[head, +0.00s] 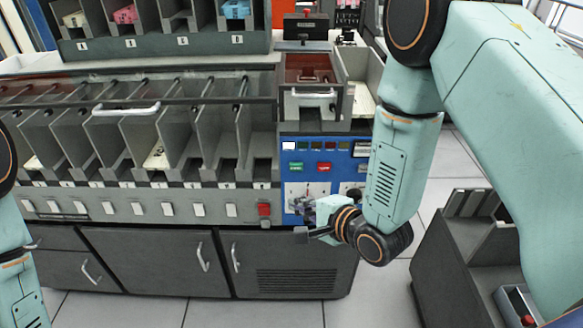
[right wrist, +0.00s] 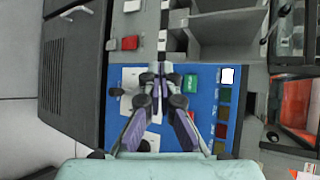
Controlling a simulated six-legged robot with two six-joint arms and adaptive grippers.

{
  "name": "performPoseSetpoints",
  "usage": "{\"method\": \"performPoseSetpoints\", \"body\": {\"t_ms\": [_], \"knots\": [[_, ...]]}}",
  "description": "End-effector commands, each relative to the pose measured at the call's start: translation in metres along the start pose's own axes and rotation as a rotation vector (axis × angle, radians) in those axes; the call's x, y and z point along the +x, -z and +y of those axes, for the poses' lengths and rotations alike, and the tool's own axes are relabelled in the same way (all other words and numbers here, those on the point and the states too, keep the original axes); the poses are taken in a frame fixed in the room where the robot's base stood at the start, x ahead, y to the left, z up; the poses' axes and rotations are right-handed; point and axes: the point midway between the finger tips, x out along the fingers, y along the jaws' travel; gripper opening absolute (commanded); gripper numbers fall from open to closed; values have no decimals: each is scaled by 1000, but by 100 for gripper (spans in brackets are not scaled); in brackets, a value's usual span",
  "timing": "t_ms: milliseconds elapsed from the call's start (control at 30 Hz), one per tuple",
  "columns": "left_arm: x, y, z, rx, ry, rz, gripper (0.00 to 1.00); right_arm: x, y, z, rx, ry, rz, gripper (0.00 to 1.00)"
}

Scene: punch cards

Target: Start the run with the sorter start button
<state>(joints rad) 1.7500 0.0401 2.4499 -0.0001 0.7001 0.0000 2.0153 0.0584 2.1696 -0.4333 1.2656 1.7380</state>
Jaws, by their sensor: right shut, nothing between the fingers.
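The sorter's blue control panel (head: 336,148) is at the right end of the machine. A green button (head: 295,167) sits on it, with a red button (head: 323,167) to its right. My right gripper (head: 303,234) is shut and empty in front of the panel's lower part, below the green button in the head view. In the right wrist view, the shut fingertips (right wrist: 156,72) are just left of the green button (right wrist: 190,84); I cannot tell their distance from the panel. The red panel button is largely behind a finger there. My left gripper is outside the view.
A row of coloured indicators (right wrist: 222,114) lies beside the buttons, one lit white. A separate red switch (head: 264,209) is left of the panel. Sorter pockets (head: 190,150) extend left. A dark cart (head: 450,245) stands at right, with floor between.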

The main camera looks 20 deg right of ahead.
Motion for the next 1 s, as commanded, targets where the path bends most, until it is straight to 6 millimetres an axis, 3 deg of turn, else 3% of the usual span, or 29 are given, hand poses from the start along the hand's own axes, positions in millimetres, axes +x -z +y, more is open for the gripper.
{"method": "performPoseSetpoints", "body": {"t_ms": [567,1000], "knots": [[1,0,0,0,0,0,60,2,1,-2,60,4,0,0],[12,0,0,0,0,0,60,39,27,-26,58,6,0,0]]}}
